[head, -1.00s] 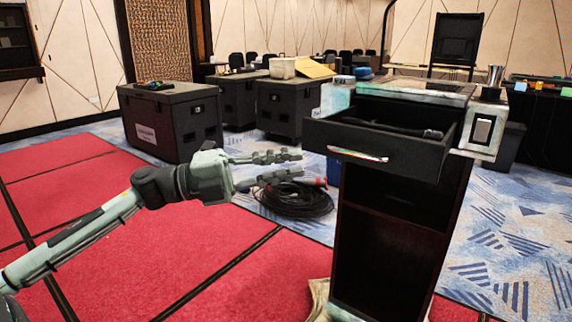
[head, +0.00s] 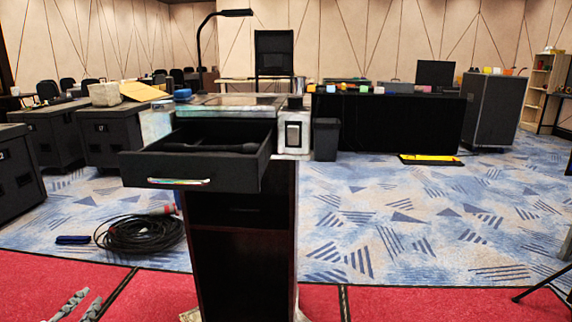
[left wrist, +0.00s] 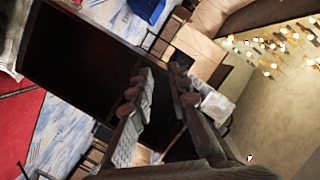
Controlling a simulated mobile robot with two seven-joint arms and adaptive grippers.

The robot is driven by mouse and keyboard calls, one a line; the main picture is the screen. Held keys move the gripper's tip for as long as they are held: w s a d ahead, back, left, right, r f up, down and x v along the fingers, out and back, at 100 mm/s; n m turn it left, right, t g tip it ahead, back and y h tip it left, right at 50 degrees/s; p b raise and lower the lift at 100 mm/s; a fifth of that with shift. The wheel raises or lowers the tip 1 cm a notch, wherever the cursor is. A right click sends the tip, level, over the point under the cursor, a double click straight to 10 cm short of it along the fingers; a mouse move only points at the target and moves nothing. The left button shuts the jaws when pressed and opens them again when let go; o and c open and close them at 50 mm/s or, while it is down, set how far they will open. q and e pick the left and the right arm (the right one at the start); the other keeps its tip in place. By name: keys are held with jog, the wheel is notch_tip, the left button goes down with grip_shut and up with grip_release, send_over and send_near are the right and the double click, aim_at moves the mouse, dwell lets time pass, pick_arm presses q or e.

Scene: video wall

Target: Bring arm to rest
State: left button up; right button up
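My left gripper (head: 84,301) shows at the bottom left of the head view, with only its two fingers inside the frame. The fingers are apart with nothing between them. They also show apart in the left wrist view (left wrist: 160,88). The gripper is low, left of the dark lectern (head: 240,225) and clear of it in the head view. The lectern's top drawer (head: 145,168) is pulled out, with a black microphone-like object (head: 235,148) lying in it. My right gripper is not in view.
A coiled black cable (head: 140,235) lies on the floor left of the lectern. Black cases (head: 112,140) stand at the left. A black-draped table (head: 390,125) and a bin (head: 326,139) stand behind. Patterned carpet at the right is largely clear.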

pick_arm(q)
jog(key=s+d+f+n+g, duration=0.25)
jog(key=s+f+g, duration=0.2)
jog(key=f, duration=0.45)
jog(key=s+d+f+n+g, duration=0.25)
jog(key=s+d+f, duration=0.2)
jog(key=f, duration=0.35)
jog(key=s+d+f+g+h, duration=0.2)
jog(key=s+d+f+g, duration=0.3)
jog(key=s+d+f, duration=0.3)
jog(key=s+d, duration=0.2)
jog(key=s, duration=0.1)
jog(key=shift+f+n+g+p, duration=0.25)
jog(key=shift+n+g+p, duration=0.05)
jog(key=shift+p, duration=0.05)
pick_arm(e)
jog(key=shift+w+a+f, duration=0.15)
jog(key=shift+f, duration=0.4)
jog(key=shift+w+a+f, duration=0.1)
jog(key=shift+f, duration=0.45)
pick_arm(q)
jog(key=shift+s+a, duration=0.1)
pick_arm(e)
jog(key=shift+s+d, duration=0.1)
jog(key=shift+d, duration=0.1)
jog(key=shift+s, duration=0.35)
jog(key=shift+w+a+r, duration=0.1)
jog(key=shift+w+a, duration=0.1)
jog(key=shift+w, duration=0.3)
